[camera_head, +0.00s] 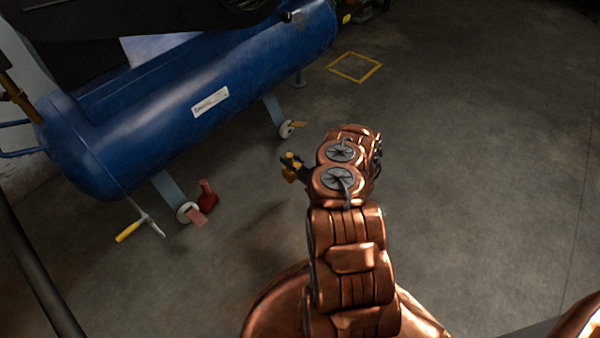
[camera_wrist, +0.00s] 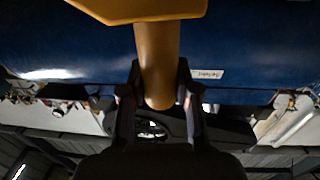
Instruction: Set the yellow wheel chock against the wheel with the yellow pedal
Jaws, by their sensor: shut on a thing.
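My gripper (camera_head: 302,170) is shut on the yellow wheel chock (camera_head: 289,173), held in the air over the floor. In the wrist view the chock (camera_wrist: 158,50) shows as a yellow post between the fingers (camera_wrist: 160,98) with a wide yellow plate at its far end. The wheel with the yellow pedal (camera_head: 286,130) is a pale caster on the right leg of the blue tank. Its small yellow-orange pedal (camera_head: 299,124) sticks out to the right. The gripper and chock are nearer the camera than this wheel, with a gap between in the head view.
The blue tank (camera_head: 205,85) fills the upper left. Another pale wheel (camera_head: 187,211) has a pinkish-red pedal (camera_head: 197,219), with a red chock (camera_head: 208,196) beside it. A yellow square (camera_head: 355,67) marks the floor behind. The right floor is clear.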

